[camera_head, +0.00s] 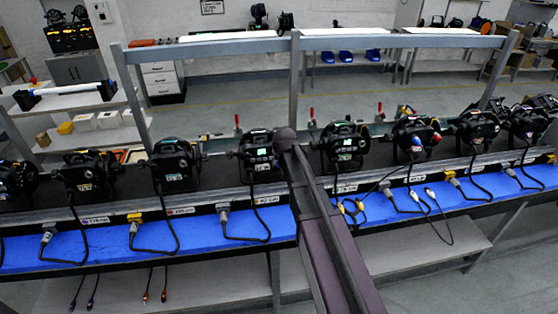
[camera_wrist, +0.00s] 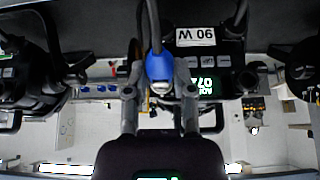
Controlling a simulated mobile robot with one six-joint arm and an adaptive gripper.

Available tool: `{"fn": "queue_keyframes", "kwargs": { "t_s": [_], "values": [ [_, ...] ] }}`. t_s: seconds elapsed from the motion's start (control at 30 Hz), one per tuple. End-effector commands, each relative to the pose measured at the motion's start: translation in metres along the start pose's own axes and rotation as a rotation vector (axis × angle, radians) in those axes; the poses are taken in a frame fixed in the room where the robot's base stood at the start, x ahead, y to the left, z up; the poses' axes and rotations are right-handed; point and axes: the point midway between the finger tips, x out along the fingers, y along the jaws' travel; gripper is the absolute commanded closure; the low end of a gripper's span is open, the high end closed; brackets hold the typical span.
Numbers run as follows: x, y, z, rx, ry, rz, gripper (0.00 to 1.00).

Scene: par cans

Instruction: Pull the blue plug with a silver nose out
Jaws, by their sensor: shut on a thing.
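The blue plug with a silver nose (camera_wrist: 160,66) is in the middle of the wrist view, between the two fingers of my gripper (camera_wrist: 159,84). The fingers are shut on it, one at each side. Its silver nose shows, pointing down in the picture, and a dark cable runs up from its blue body. Behind it is a black par can (camera_wrist: 208,73) with a lit green display. I cannot tell whether the nose touches a socket. In the head view my arm reaches the par can (camera_head: 260,150) left of its end; the plug and fingers are hidden there.
Several more par cans stand in a row, such as one (camera_head: 343,145) on the right and one (camera_head: 174,165) on the left. Cables hang in front over a blue strip (camera_head: 200,232). A grey rail frame (camera_head: 210,48) stands behind the row.

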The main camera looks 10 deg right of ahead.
Motion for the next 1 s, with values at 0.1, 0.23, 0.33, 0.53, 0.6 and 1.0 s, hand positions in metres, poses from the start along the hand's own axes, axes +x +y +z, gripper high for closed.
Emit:
{"fn": "queue_keyframes", "kwargs": {
  "t_s": [0.1,0.23,0.33,0.53,0.6,1.0],
  "values": [
    [-0.0016,0.0,0.0028,0.0,0.0,0.0,1.0],
    [-0.003,-0.0001,0.0051,0.0,0.0,0.0,1.0],
    [-0.004,-0.0001,0.0069,0.0,0.0,0.0,1.0],
    [-0.0056,-0.0001,0.0096,0.0,0.0,0.0,1.0],
    [-0.0059,-0.0001,0.0102,0.0,0.0,0.0,1.0],
    [-0.0063,-0.0001,0.0109,0.0,0.0,0.0,1.0]
  ]
}}
